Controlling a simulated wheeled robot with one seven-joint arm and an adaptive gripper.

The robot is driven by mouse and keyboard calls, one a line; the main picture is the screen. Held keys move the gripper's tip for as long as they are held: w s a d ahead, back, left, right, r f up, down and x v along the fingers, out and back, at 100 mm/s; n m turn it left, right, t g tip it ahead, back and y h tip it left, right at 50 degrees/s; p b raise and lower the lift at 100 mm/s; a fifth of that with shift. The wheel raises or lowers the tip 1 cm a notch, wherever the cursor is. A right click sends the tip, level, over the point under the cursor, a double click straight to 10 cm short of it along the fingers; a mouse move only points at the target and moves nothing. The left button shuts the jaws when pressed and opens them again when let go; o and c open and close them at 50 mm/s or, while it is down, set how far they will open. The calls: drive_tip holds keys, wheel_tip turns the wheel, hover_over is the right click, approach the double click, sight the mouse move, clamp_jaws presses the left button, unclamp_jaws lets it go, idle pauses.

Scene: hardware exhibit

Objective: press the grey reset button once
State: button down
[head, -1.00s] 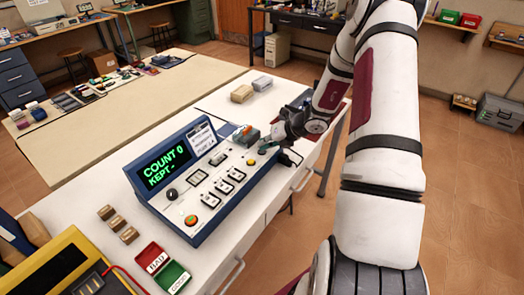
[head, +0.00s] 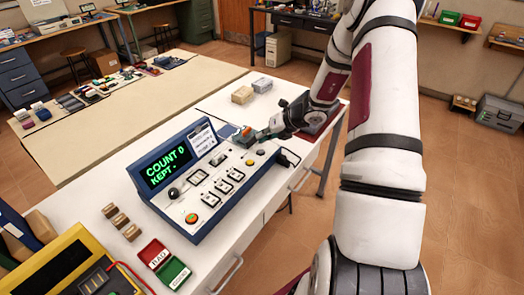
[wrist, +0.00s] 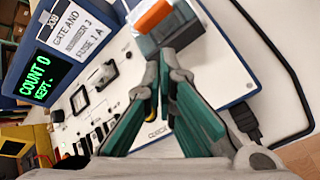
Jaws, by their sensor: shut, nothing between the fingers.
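A blue-framed console (head: 205,240) with a white sloping panel stands on the white bench. Its green display (head: 167,163) reads COUNT 0, KEPT -; the display (wrist: 40,78) also shows in the wrist view. My gripper (head: 262,135) is shut and empty at the console's far right, beside a grey block with an orange top (head: 246,132). In the wrist view my gripper (wrist: 165,62) points at that block (wrist: 152,20) and hides part of the panel.
Red and green trays (head: 155,254) and a yellow instrument (head: 62,262) stand at the near left.

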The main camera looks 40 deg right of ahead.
drive_tip(key=shift+r+p, duration=0.5)
drive_tip(key=shift+r, duration=0.85)
drive_tip(key=s+a+r+n+g, duration=0.1)
drive_tip(key=s+a+r+n, duration=0.3)
drive_tip(key=a+r+n, duration=0.55)
drive_tip(key=s+a+r+n+g, duration=0.2)
drive_tip(key=s+a+r+n, duration=0.2)
drive_tip(key=a+r+n, duration=0.5)
drive_tip(key=s+a+r+n+h, duration=0.1)
drive_tip(key=s+a+r+n, duration=0.4)
drive_tip(key=s+r+n, duration=0.4)
drive_tip(key=s+r+n+h, duration=0.2)
drive_tip(key=s+n+h, duration=0.1)
drive_tip(key=s+n, duration=0.9)
drive_tip(key=s, duration=0.3)
drive_tip(key=shift+s+d, duration=0.25)
drive_tip(key=shift+d, duration=0.15)
